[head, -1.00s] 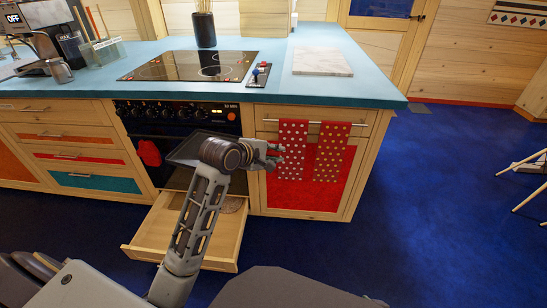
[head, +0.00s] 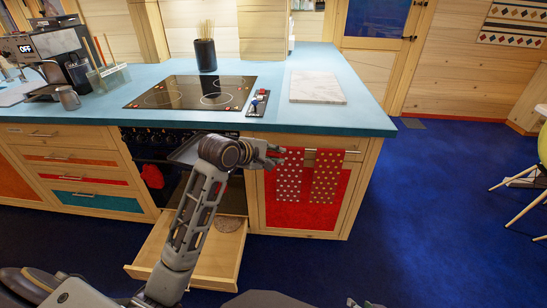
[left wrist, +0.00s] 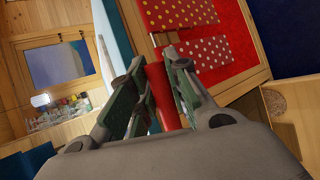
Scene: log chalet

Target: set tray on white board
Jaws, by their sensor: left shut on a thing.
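The white board (head: 317,87) is a pale marble slab lying flat on the blue counter, right of the hob, with nothing on it. My left gripper (head: 274,153) is in front of the cabinet, below the counter's edge and left of the dotted towels. In the left wrist view, its fingers (left wrist: 158,100) are shut on a narrow red thing (left wrist: 160,88), which I take to be the tray. The fingers hide most of its shape, and in the head view it is not distinct against the red cabinet door.
The blue counter (head: 345,115) has free room around the board. Red dotted towels (head: 325,175) hang on the cabinet front. An open drawer (head: 190,255) juts out below the oven.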

